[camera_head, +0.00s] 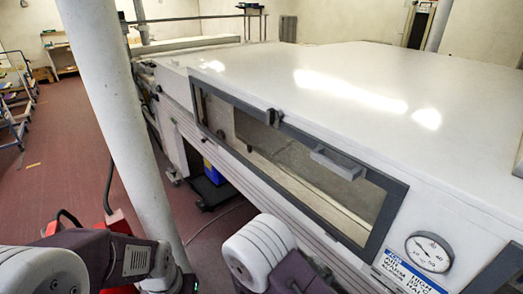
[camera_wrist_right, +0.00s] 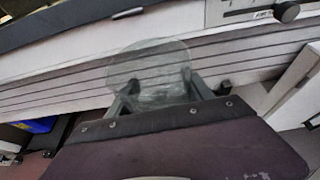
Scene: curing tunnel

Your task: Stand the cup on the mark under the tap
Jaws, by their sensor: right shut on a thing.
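A clear, see-through cup (camera_wrist_right: 152,66) shows in the right wrist view, its round rim towards the top and its lower part between the jaws. My right gripper (camera_wrist_right: 160,92) is shut on it, with a dark finger on each side. In the head view my right arm is at bottom centre, in front of the long machine; the cup cannot be made out there. My left arm shows at bottom left, but its jaws are not seen. I see no tap and no mark in either view.
A large white machine (camera_head: 300,85) with a long framed window (camera_head: 290,160) and a gauge (camera_head: 429,251) fills the right side. A thick pale post (camera_head: 120,120) stands left of it. A blue bin (camera_head: 213,173) is beneath the machine. Red floor (camera_head: 60,150) is open at far left.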

